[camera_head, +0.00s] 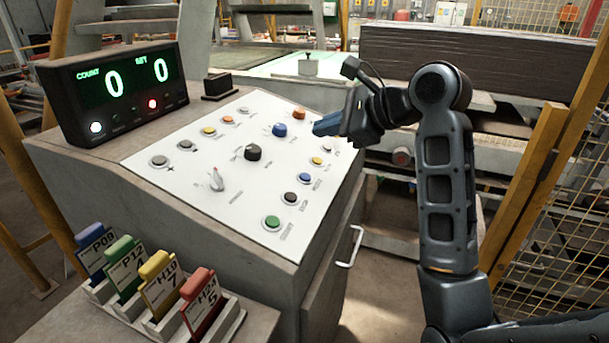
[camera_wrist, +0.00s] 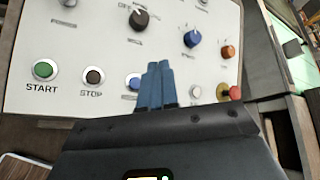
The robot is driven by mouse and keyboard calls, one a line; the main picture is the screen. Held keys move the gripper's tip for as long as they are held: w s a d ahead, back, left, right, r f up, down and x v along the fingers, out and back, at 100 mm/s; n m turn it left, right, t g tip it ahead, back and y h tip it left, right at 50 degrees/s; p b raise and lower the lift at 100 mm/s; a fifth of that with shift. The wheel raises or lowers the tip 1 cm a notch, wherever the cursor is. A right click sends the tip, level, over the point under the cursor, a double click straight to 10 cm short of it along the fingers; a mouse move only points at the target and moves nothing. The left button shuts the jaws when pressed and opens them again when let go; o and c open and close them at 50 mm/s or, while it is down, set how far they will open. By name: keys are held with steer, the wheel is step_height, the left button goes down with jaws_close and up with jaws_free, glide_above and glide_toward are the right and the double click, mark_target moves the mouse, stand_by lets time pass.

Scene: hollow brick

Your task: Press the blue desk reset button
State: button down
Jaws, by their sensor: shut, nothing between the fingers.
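The blue button (camera_head: 304,177) sits in the right-hand column of the white sloped panel, between a dark button and a yellow one. In the wrist view the blue button (camera_wrist: 132,82) shows just left of my fingers, which partly cover it and its label. My gripper (camera_head: 317,128) is shut and empty, with blue fingers, above the far right part of the panel. In the wrist view the gripper (camera_wrist: 158,66) points up the picture over the panel. Its fingers hide what lies between the blue button and a white button. I cannot tell the height of the fingertips.
The green START button (camera_wrist: 43,69) and dark STOP button (camera_wrist: 93,77) are left of the blue one. A blue knob (camera_head: 279,130) and black knob (camera_head: 253,152) stand up from the panel. A counter display (camera_head: 115,88) and card rack (camera_head: 160,300) are at left.

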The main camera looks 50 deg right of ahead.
mark_target(305, 177)
steer(key=f+b, duration=0.1)
steer(key=f, duration=0.1)
steer(key=w+f, duration=0.1)
steer(key=f, duration=0.1)
steer(key=shift+a+f+b, duration=0.15)
steer(key=shift+f+b, duration=0.1)
steer(key=shift+b, duration=0.15)
steer(key=shift+w+f+b, duration=0.2)
steer(key=shift+f+b, duration=0.55)
steer(key=shift+b, duration=0.45)
steer(key=shift+w+a+f, duration=0.15)
steer(key=shift+w+f, duration=0.05)
steer(key=shift+f, duration=0.35)
steer(key=shift+w+a+f, duration=0.1)
steer(key=shift+w+f, duration=0.05)
steer(key=shift+f, duration=0.35)
steer(key=shift+w+f, duration=0.1)
steer(key=shift+f, duration=0.05)
steer(key=shift+f+p, duration=0.25)
steer(key=shift+p, duration=0.1)
steer(key=shift+w+f, duration=0.15)
steer(key=shift+f, duration=0.25)
stand_by(0.6)
steer(key=shift+r+p, duration=0.15)
steer(key=shift+p, duration=0.25)
steer(key=shift+s+r+p, duration=0.25)
steer(key=shift+r+p, duration=0.45)
steer(key=shift+p, duration=0.4)
